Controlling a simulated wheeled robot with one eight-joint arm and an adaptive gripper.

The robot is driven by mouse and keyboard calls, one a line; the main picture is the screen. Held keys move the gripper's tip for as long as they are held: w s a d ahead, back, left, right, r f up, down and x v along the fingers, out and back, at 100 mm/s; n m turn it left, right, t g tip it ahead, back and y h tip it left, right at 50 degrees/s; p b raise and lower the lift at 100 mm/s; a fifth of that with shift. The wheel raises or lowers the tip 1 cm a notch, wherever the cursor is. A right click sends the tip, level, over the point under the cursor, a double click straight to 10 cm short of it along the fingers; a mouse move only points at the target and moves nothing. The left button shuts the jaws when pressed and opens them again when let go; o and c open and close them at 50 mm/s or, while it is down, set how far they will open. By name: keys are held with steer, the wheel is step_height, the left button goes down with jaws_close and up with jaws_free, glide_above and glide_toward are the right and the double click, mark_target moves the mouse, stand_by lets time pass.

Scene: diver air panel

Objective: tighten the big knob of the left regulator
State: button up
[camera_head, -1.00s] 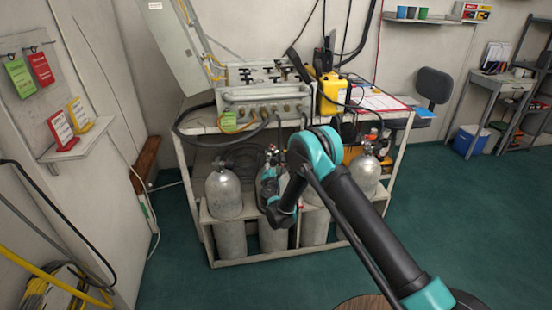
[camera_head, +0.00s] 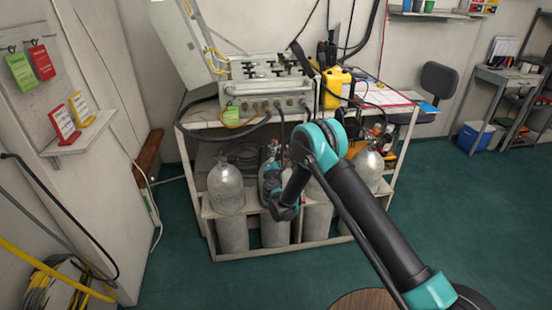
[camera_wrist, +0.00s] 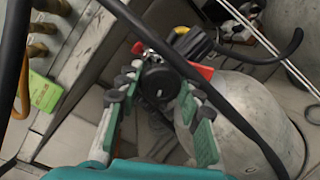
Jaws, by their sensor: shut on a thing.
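In the wrist view, the two teal-and-grey fingers of my gripper (camera_wrist: 153,92) are closed around a round black knob (camera_wrist: 157,81). A red part and a brass fitting of the regulator (camera_wrist: 201,71) show just beyond it, above a grey cylinder (camera_wrist: 245,110). A dark hose crosses in front of the regulator and hides part of it. In the head view, my wrist reaches down at the second cylinder from the left (camera_head: 274,232). My arm hides the knob and the fingertips there.
A white rack (camera_head: 205,213) holds several grey cylinders under a bench with the air panel (camera_head: 265,105). Black hoses hang down from the panel close to my arm. A green tag (camera_wrist: 44,91) is near the hoses.

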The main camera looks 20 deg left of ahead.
steer(key=m, duration=0.2)
steer(key=shift+d+m, duration=0.1)
steer(key=shift+m, duration=0.3)
steer(key=o, duration=1.2)
steer(key=shift+c, duration=0.2)
steer(key=shift+s, duration=0.15)
steer(key=v, duration=0.7)
steer(key=shift+s+d+r, duration=0.1)
